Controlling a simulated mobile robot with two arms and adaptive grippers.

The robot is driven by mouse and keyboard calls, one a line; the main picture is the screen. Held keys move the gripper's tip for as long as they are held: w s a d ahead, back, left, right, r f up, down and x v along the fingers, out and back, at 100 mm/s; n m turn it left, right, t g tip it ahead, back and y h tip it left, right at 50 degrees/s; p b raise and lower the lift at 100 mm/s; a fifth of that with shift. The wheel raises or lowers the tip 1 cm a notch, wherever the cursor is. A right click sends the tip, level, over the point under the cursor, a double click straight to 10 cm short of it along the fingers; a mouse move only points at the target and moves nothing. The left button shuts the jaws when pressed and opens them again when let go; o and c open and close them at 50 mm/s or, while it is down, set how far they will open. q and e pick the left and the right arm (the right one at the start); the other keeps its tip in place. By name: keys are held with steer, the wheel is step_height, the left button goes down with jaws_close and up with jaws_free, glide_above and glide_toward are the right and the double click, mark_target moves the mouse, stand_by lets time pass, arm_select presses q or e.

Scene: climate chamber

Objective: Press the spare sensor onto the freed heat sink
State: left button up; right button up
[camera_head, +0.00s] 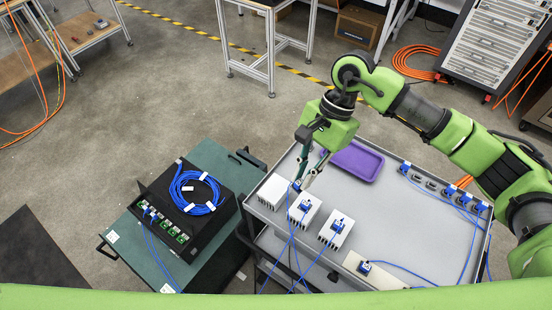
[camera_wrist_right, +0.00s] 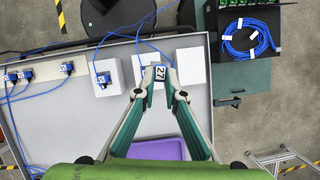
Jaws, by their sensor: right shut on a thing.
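My right gripper (camera_head: 299,184) is shut on a blue sensor (camera_wrist_right: 161,73) with a white label. It holds the sensor by the near edge of the middle white heat sink (camera_wrist_right: 151,61), seen in the right wrist view. The leftmost heat sink in the head view (camera_head: 270,193) has a bare top. The middle heat sink carries a blue sensor (camera_head: 305,206) in the head view, and the third heat sink (camera_head: 331,240) carries another (camera_head: 338,225). I cannot tell whether the held sensor touches a heat sink. My left gripper is not in view.
A purple tray (camera_head: 353,161) lies on the grey cart top (camera_head: 405,225). A beige strip (camera_head: 384,278) holds blue sensors. Blue cables hang over the cart's near edge. A black box with coiled blue cable (camera_head: 196,191) stands left. Sensors line the cart's right side.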

mark_target(276, 189)
steer(key=shift+w+a+f+m+t+y+b, duration=0.2)
steer(key=shift+w+a+f+m+t, duration=0.55)
steer(key=shift+f+m, duration=0.7)
steer(key=shift+w+a+f+m+t+y+b, duration=0.15)
steer(key=shift+w+a+f+m+t+b, duration=0.25)
steer(key=shift+a+f+m, duration=1)
steer(key=shift+w+a+f+m+t+y+b, duration=0.15)
steer(key=shift+w+a+f+m+t, duration=0.65)
steer(key=shift+m, duration=1.15)
steer(key=shift+s+d+f, duration=0.2)
steer(key=shift+s+d, duration=0.15)
steer(key=shift+d, duration=0.05)
steer(key=shift+f+b, duration=0.3)
steer(key=shift+f, duration=0.1)
steer(key=shift+s+f+b, duration=0.2)
steer(key=shift+f+b, duration=0.1)
steer(key=o, duration=0.8)
steer(key=shift+w+r, duration=0.1)
